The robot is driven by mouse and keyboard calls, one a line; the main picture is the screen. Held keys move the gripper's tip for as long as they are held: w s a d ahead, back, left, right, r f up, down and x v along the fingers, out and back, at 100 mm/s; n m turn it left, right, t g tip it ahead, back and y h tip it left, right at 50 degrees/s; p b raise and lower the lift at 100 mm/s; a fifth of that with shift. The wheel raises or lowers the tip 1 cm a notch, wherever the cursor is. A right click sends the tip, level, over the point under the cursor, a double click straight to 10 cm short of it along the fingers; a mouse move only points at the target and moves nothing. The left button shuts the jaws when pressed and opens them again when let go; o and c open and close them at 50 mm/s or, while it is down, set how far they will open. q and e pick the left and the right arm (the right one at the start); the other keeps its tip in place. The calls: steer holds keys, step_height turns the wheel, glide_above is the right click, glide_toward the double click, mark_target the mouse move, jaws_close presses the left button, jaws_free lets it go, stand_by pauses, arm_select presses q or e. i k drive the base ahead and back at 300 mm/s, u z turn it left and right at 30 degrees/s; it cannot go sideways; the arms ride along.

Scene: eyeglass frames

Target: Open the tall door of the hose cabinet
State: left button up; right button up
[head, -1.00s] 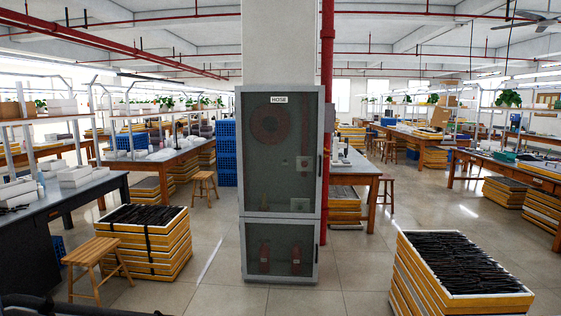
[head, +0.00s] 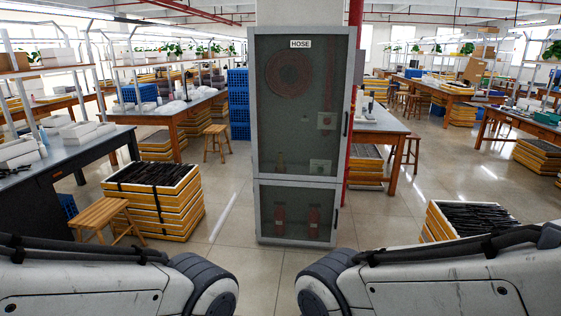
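The hose cabinet (head: 251,140) stands upright against a white pillar, straight ahead in the head view. Its tall upper door (head: 300,135) has a grey frame, dark glass, a HOSE label at the top and a dark handle (head: 346,124) on its right edge. The door looks shut. A coiled hose (head: 288,74) shows through the glass. Below it is a shorter door (head: 296,211) with red items behind its glass. Links of both my arms show at the bottom left and bottom right, apart from the cabinet. Neither gripper is in view.
Stacked yellow crates (head: 155,200) and a wooden stool (head: 101,213) stand left of the cabinet. More crates (head: 467,218) stand at the right. A red pipe (head: 353,100) and a workbench (head: 385,122) are close on the cabinet's right. The floor before the cabinet is clear.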

mark_target(352, 30)
steer(key=u, duration=0.1)
steer(key=i, duration=2)
steer(key=z, duration=0.65)
steer(key=i, duration=1.55)
steer(key=z, duration=0.4)
